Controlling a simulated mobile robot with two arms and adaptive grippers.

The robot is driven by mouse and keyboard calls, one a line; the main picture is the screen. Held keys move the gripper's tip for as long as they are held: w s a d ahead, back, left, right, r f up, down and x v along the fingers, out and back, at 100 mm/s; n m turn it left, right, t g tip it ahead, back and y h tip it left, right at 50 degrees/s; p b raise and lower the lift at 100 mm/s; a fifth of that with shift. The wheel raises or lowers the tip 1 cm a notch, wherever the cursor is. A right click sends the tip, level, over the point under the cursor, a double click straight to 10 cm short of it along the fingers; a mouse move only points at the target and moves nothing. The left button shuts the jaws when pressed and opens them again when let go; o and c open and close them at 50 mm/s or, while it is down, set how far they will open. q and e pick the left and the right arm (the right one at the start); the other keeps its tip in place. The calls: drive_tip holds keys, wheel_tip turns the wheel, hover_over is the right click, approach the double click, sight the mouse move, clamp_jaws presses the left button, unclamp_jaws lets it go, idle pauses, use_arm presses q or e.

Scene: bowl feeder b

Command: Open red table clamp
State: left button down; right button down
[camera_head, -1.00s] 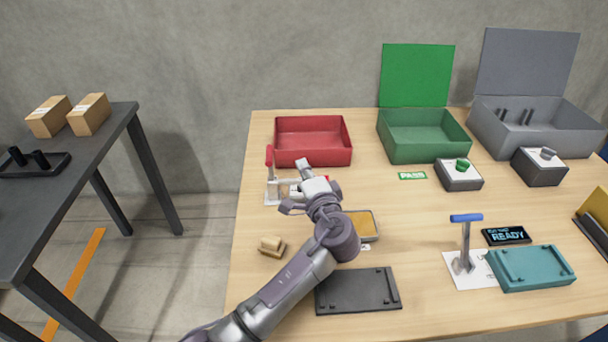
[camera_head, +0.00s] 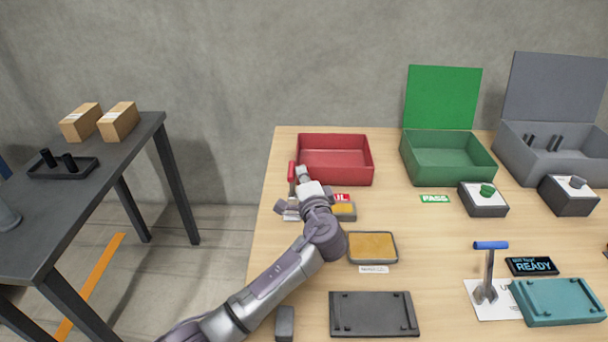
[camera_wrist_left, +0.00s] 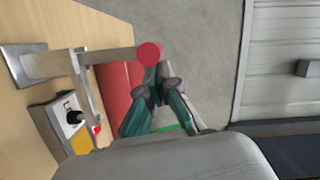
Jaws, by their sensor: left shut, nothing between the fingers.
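The red table clamp stands upright near the table's left edge, in front of the red bin. Its red handle tip (camera_head: 292,171) is at the top of a metal lever, and its pale base plate (camera_head: 290,214) is partly covered by my arm. My left gripper (camera_head: 303,173) is just right of the handle in the head view, shut and empty. In the left wrist view the round red handle end (camera_wrist_left: 149,53) is beside the fingertips (camera_wrist_left: 160,82), with the metal lever (camera_wrist_left: 105,57) running left to the base. I cannot tell whether they touch. My right gripper is not in view.
The red bin (camera_head: 335,182) is close behind the gripper. A yellow-topped tray (camera_head: 372,247) and a dark plate (camera_head: 374,315) lie right of my arm. A blue-handled clamp (camera_head: 489,265) stands further right.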

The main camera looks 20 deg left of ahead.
use_arm(q)
drive_tip(key=shift+a, duration=0.1)
